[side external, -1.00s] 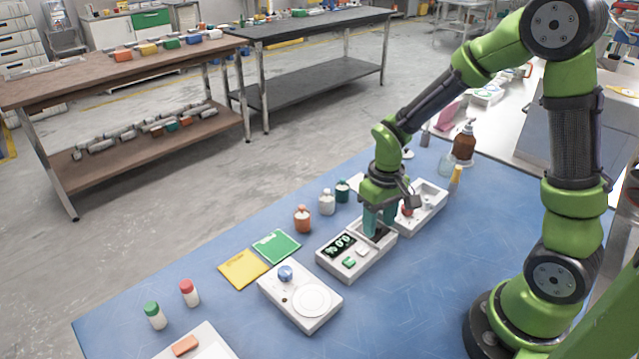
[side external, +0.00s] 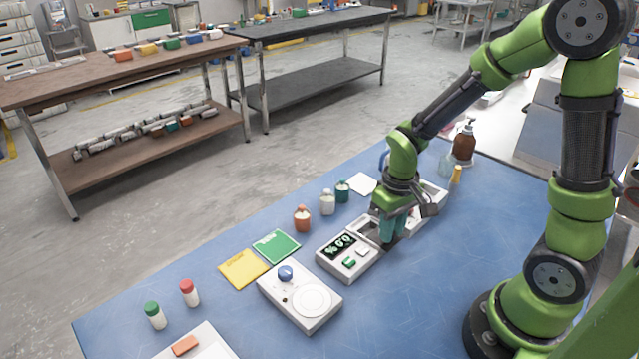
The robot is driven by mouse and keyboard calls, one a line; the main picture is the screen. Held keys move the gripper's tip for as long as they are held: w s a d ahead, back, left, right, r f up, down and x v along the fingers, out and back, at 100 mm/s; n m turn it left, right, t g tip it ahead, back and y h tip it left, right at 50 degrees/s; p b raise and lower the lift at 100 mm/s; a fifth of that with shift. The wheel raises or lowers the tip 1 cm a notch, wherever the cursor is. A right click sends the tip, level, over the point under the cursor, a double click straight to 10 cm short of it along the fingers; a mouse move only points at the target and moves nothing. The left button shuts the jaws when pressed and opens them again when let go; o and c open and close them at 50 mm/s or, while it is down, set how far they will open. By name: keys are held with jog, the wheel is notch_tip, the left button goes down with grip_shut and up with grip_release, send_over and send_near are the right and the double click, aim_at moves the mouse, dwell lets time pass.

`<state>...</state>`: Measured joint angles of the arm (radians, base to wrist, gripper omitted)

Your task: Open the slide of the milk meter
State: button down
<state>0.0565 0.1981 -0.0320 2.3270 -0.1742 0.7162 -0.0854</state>
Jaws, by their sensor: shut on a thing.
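The milk meter (side external: 333,268) is a white box with a dark display (side external: 341,246), a green button (side external: 349,263) and a pale button (side external: 362,252). It lies at the middle of the blue table. My gripper (side external: 390,241) points down at its right end, with teal fingers shut on the slide. The slide is mostly hidden by the fingers. A recess (side external: 364,226) shows in the meter's top, just left of the fingers. How far the slide stands out is hard to tell.
Another white device (side external: 433,203) stands close behind my gripper, partly hidden. A white device with a blue knob (side external: 285,273) and round plate is in front of the meter. Several small bottles, such as the orange one (side external: 302,219), stand to the left. The blue table (side external: 420,310) is clear at front right.

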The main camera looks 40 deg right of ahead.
jog(key=shift+s, duration=1.25)
jog(key=c, duration=1)
grip_release()
notch_tip(320, 180, up, 17)
jog(key=shift+f, duration=0.1)
jog(key=s+a+r+t, duration=0.1)
jog(key=a+t, duration=0.1)
jog(key=s+a+r+m+t+y, duration=0.1)
jog(key=a+t, duration=0.1)
jog(key=a+r+t+y, duration=0.1)
jog(key=t, duration=0.2)
jog(key=shift+s+a+m, duration=0.4)
